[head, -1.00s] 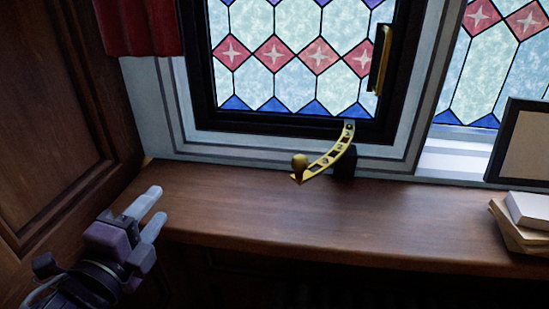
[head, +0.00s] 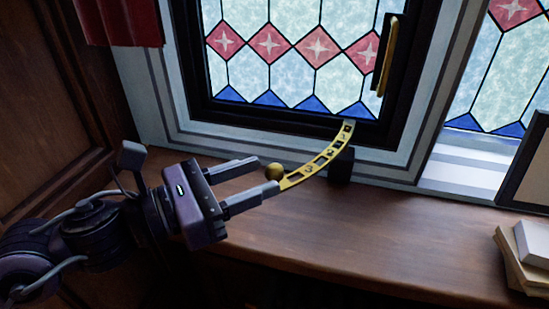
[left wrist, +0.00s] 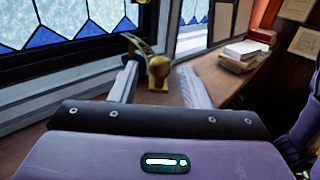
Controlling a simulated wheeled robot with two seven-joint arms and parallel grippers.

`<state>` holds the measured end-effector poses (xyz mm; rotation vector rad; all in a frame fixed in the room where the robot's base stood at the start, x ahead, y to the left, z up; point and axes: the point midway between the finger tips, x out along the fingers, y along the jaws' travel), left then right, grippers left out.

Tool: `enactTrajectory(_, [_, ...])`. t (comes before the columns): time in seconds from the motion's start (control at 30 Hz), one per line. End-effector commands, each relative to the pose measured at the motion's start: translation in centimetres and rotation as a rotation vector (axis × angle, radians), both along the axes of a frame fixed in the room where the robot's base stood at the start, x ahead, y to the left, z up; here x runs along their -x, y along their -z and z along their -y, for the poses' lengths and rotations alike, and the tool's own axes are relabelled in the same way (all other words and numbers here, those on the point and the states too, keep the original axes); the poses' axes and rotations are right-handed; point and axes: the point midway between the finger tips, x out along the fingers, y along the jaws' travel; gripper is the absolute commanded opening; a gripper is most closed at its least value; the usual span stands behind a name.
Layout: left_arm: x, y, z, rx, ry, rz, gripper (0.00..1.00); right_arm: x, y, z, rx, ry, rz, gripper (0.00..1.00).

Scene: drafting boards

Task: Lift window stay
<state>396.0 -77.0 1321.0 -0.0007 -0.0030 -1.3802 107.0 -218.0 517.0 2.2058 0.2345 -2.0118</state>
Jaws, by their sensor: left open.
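The window stay (head: 318,164) is a curved, pierced brass bar with a round knob (head: 275,171) at its free end. Its other end meets the bottom of the black window frame (head: 290,118), above a small black block (head: 341,165). My left gripper (head: 267,174) is open, its fingertips at the knob end of the stay. My right gripper is not seen.
The wooden sill (head: 370,235) is mostly clear. A stack of books (head: 525,255) and a dark-framed board (head: 530,170) stand at the right. Wood panelling (head: 45,130) and a red curtain (head: 120,22) are at the left. A brass handle (head: 386,58) is on the window.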

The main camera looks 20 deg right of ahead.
Motion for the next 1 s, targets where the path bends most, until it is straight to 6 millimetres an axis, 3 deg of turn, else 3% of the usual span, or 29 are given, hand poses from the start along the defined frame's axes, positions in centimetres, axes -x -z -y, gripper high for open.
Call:
enactTrajectory(0.03, [0.0,-0.5,0.9,0.001,0.003,-0.004,0.42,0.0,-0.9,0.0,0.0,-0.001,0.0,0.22])
enactTrajectory(0.23, [-0.5,-0.3,3.0,0.002,0.001,-0.003,0.42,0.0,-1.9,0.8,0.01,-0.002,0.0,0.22])
enactTrajectory(0.6, [-0.7,0.0,3.5,0.0,-0.002,-0.001,0.41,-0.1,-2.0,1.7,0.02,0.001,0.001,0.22])
enactTrajectory(0.9, [-0.7,0.0,3.5,0.0,-0.002,-0.002,0.02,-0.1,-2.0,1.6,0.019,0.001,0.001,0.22])
enactTrajectory(1.0, [-0.7,0.0,3.5,0.0,-0.002,-0.002,0.0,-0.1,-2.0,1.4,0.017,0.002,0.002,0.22])
